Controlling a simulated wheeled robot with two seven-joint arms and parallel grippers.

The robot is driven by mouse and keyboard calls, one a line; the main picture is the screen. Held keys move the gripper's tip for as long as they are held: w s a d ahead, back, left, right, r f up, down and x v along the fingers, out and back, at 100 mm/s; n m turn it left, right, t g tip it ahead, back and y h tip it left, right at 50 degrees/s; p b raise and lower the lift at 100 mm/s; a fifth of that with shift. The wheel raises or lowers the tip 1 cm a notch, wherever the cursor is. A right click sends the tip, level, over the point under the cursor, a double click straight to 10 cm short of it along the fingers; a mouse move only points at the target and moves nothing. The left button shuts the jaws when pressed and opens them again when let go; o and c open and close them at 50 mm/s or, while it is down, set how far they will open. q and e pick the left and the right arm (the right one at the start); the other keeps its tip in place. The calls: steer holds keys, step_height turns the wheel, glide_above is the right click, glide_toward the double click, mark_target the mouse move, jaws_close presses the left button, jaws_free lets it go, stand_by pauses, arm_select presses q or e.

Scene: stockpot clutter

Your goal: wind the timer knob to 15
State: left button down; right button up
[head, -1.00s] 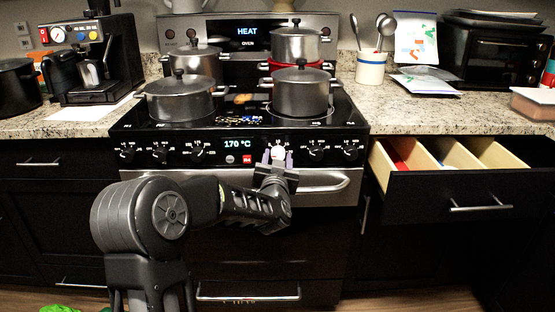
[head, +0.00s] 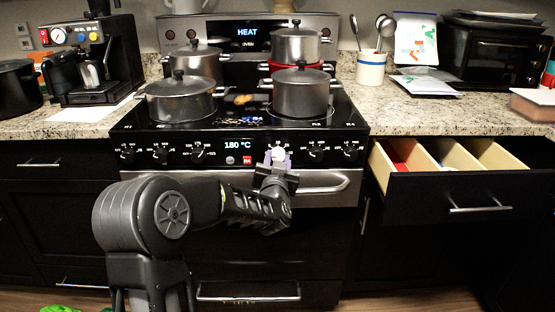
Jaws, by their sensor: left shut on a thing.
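The timer knob (head: 278,155) is a pale round knob on the stove's black control panel (head: 215,157), right of the display. My left gripper (head: 277,161) is shut on it, with its purple-tipped fingers at the knob's sides. The fingers and wrist hide part of the knob and its scale, so I cannot read its setting. The panel display (head: 238,145) reads 180 °C. My right gripper is not in view.
Dark knobs stand on both sides, the nearest on the right (head: 317,153). The oven handle (head: 325,183) runs just below my wrist. Pots (head: 302,92) stand on the cooktop. An open drawer (head: 450,201) juts out at the right.

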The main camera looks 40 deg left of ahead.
arm_select(q)
steer(key=m+p, duration=0.3)
steer(key=m, duration=0.1)
steer(key=shift+d+r, duration=0.1)
steer(key=shift+r, duration=0.15)
steer(key=m+p, duration=0.4)
steer(key=shift+g, duration=0.3)
steer(key=m+p, duration=0.3)
steer(key=m, duration=0.1)
steer(key=shift+r, duration=0.1)
steer(key=m+p, duration=0.4)
steer(key=shift+g+y, duration=0.3)
steer(key=m+p, duration=0.3)
steer(key=m, duration=0.1)
steer(key=shift+w+d, duration=0.1)
steer(key=m+p, duration=0.1)
steer(key=m, duration=0.1)
steer(key=shift+m+y, duration=0.3)
steer(key=shift+m, duration=0.1)
steer(key=shift+f+m+p, duration=0.2)
steer(key=shift+m+p, duration=0.2)
steer(key=shift+m, duration=0.7)
